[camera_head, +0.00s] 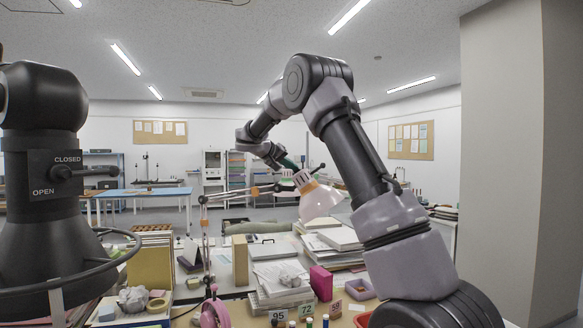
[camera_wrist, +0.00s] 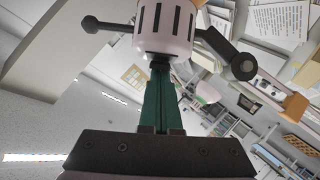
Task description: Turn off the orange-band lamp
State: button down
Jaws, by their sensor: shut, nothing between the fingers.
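The orange-band lamp (camera_head: 319,203) hangs over the desk in the middle of the head view, with a pale pinkish shade and an orange band above it. Its jointed arm (camera_head: 235,195) reaches in from the left. In the wrist view its slotted white cap (camera_wrist: 165,28) fills the top, with a dark ball-ended rod (camera_wrist: 112,25) on the left and a dark arm joint (camera_wrist: 243,66) on the right. My gripper (camera_head: 296,169) is shut and empty. Its green fingers (camera_wrist: 160,68) point at the cap's end; I cannot tell whether they touch. Whether the lamp is lit is unclear.
The desk below holds paper stacks (camera_head: 283,283), a magenta box (camera_head: 321,283) and small bottles. A pink lamp or similar object (camera_head: 214,312) stands at the front. A dark column with an OPEN/CLOSED lever (camera_head: 60,172) stands at left; a pale pillar (camera_head: 510,150) at right.

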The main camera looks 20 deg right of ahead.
jog(key=shift+w, duration=0.1)
jog(key=shift+w+d+r, duration=0.2)
jog(key=shift+w+r, duration=0.15)
jog(key=shift+w, duration=0.25)
jog(key=v, duration=1)
jog(key=shift+s+a+r, duration=0.15)
jog(key=shift+s+a, duration=0.1)
jog(key=shift+a, duration=0.05)
